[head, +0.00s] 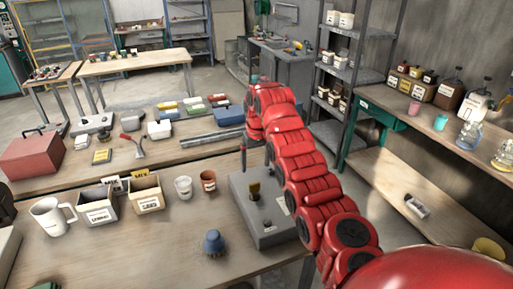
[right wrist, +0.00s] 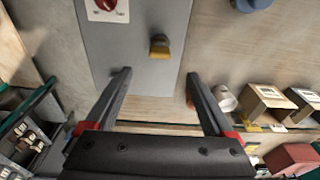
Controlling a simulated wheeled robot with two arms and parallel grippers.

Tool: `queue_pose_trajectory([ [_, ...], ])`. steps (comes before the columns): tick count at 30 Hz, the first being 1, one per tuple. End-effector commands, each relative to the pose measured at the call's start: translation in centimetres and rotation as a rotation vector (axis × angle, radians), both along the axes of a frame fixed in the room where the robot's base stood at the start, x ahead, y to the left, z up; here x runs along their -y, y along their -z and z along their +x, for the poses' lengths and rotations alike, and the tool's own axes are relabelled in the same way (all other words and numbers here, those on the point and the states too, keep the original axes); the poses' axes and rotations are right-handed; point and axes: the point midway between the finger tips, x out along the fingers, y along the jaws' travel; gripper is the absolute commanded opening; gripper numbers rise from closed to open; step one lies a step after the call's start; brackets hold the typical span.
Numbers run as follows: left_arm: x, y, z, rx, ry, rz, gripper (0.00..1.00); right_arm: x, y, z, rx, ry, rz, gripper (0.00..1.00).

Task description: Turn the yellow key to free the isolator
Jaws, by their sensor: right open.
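The yellow key (head: 254,190) stands on top of a grey box (head: 252,220) at the front of the near bench. In the right wrist view the key (right wrist: 159,47) lies just beyond the fingertips, between their lines, with no contact visible. A red rotary knob on a white plate (right wrist: 106,8), seemingly the isolator, is at the top edge of the right wrist view. In the head view my arm mostly hides that part of the box. My right gripper (right wrist: 158,76) is open and empty, with its two fingers apart. My left gripper is not in view.
A blue-capped brush (head: 213,243) stands left of the box. A brown cup (head: 208,181), a white cup (head: 183,187), two labelled bins and a white jug (head: 50,215) stand farther left. A shelf rack (head: 350,75) and side bench are at right.

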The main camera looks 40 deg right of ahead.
Motion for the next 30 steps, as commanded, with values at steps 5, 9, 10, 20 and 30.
queue_pose_trajectory([
  [5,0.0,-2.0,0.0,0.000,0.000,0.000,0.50,0.1,3.6,0.3,-0.005,0.001,0.002,0.88],
  [9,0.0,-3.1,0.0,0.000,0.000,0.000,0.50,0.1,6.4,0.7,-0.005,0.000,0.001,0.88],
  [10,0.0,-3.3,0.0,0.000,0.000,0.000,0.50,0.2,7.0,0.7,-0.006,0.001,0.002,0.88],
  [20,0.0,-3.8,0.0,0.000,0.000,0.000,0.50,0.3,10.5,1.3,0.001,0.000,-0.002,0.88],
  [30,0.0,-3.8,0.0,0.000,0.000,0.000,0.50,0.4,10.7,1.4,0.003,0.000,-0.003,0.79],
])
